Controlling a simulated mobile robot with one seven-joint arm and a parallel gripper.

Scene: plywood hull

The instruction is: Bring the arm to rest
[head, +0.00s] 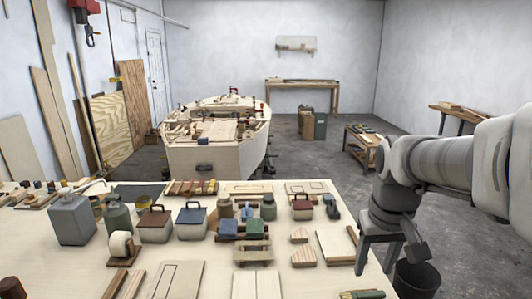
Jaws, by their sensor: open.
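My gripper (391,258) hangs from my grey and white arm at the right of the head view. It points down, with its two fingers spread apart and nothing visible between them. It appears in front of the right edge of the workbench (205,255), close to a dark bucket (417,278) in the picture. The forearm comes in from the right edge of the view. How high the fingers are above the bench top, I cannot tell.
The bench carries grey-blue and green cans (72,220), lidded boxes (192,222), small blocks and boards (336,246). A plywood hull (215,155) stands behind it. A low stand (360,147) and side table (455,114) are at right. Grey floor (300,175) is open between them.

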